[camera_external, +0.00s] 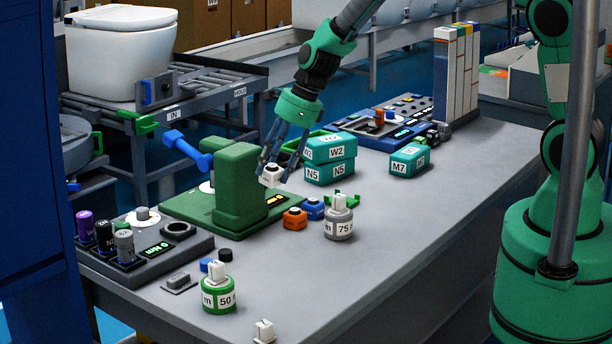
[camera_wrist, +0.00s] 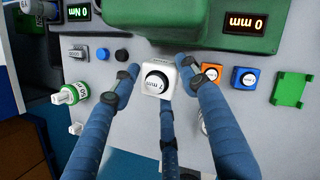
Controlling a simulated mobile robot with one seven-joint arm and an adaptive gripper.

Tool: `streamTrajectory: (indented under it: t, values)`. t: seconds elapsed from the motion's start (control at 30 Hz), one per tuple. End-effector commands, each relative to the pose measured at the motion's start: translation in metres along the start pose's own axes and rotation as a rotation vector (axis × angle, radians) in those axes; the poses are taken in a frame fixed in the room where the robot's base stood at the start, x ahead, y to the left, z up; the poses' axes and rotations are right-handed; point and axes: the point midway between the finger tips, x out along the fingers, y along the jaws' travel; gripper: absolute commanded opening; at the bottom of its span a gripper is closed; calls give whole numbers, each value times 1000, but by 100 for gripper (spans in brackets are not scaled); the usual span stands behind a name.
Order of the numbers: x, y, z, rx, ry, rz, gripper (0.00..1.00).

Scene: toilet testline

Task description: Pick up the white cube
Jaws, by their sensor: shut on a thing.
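The white cube (camera_external: 271,175) is between the fingers of my gripper (camera_external: 272,168), in the middle of the external view, beside the green press-like block. The cube appears to be above the table top, but the exact gap is hard to tell.
The green fixture (camera_external: 238,190) stands close left of the cube. An orange cube (camera_external: 294,217), a blue cube (camera_external: 314,208) and a grey weight (camera_external: 339,222) are on the right. Teal boxes (camera_external: 330,158) stand behind. The table's right front (camera_external: 400,250) is clear.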

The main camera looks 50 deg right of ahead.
Motion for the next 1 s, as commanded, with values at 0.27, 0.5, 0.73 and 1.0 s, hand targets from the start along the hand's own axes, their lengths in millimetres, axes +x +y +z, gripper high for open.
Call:
streamTrajectory:
  t: [0.27, 0.5, 0.73, 1.0]
  values:
    - [-28, 0, 11, -1, 0, 0, 0]
    - [-30, 0, 12, -1, 0, 0, 0]
    - [-30, 0, 12, -1, 0, 0, 0]
    - [-30, 0, 13, -1, 0, 0, 0]
